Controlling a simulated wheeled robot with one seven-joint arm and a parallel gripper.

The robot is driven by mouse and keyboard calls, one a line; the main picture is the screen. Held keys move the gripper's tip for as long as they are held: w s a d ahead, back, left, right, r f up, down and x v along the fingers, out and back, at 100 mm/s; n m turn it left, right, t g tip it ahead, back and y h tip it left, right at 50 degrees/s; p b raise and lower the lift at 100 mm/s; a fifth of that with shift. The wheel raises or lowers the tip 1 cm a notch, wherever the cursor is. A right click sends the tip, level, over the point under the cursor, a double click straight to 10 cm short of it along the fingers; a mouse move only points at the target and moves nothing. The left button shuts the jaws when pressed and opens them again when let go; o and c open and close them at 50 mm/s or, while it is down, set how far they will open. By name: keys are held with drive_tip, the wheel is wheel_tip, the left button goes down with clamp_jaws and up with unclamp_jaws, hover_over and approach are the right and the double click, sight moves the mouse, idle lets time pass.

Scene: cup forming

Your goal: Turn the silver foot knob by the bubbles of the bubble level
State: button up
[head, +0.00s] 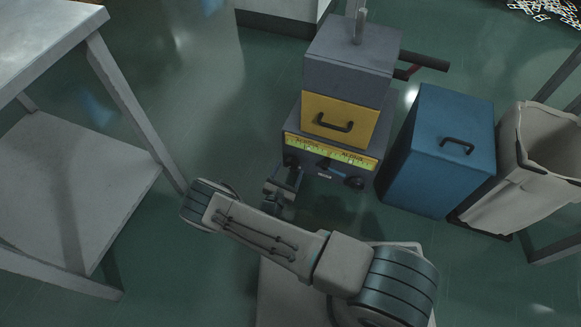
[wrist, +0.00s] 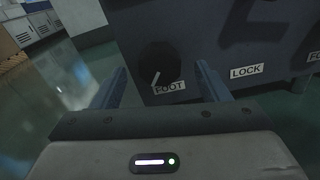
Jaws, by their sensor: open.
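The foot knob (wrist: 160,60) is a round knob that looks black here, not silver, with a white pointer line slanting to the lower left. The label FOOT is just below it. My gripper (wrist: 162,76) is open and empty, its two blue-grey fingers standing left and right of the knob in the picture. Whether the fingertips reach past the knob's face I cannot tell. In the head view my gripper (head: 285,178) is at the machine's lower left front. The yellow-green level strip (head: 330,153) runs across the machine front; its bubbles are too small to read.
A LOCK label (wrist: 246,71) is right of the knob. In the head view, a second dark knob (head: 354,183) is at the machine's right. A yellow drawer (head: 345,110) is above the strip. A blue bin (head: 440,150) stands right, a grey table (head: 75,170) left.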

drive_tip(key=p+v, duration=0.3)
drive_tip(key=v, duration=0.8)
drive_tip(key=shift+s, duration=0.35)
drive_tip(key=shift+r, duration=0.1)
